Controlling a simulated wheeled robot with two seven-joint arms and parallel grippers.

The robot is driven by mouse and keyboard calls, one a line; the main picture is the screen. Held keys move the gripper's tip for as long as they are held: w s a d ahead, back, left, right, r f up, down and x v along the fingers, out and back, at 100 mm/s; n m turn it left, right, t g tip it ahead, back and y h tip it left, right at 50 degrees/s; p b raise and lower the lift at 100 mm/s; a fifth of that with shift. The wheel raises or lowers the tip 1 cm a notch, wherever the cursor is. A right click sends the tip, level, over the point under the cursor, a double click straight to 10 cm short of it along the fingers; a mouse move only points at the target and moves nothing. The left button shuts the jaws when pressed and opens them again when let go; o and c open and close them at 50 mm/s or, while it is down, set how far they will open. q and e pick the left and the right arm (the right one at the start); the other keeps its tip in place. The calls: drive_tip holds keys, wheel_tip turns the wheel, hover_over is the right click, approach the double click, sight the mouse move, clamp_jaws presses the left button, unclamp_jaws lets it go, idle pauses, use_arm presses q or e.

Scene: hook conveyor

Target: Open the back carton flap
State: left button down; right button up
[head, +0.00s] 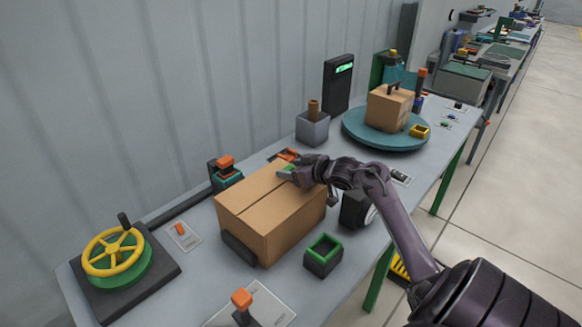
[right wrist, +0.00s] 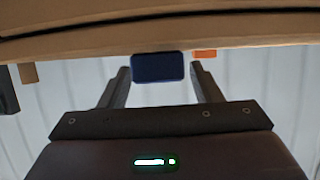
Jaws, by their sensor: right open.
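The brown carton (head: 262,214) stands on the grey workbench in the head view, its top flaps lying closed along a seam. My right gripper (head: 288,173) is at the carton's far top edge and hides part of it, with a small green patch beside the fingers. In the right wrist view the open fingers (right wrist: 160,76) point at the carton's brown edge (right wrist: 90,38), which has a dark slit along it. A dark blue block (right wrist: 158,67) shows between the fingertips; I cannot tell whether they touch it. My left gripper is out of view.
A yellow handwheel (head: 112,252) is at the left end of the bench (head: 190,285). A green-rimmed dark box (head: 323,255) stands in front of the carton. A teal turntable (head: 355,128) bears a smaller carton (head: 389,108).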

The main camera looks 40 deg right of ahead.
drive_tip(key=shift+w+f, duration=0.1)
drive_tip(key=shift+w, duration=0.25)
drive_tip(key=shift+s, duration=0.1)
clamp_jaws()
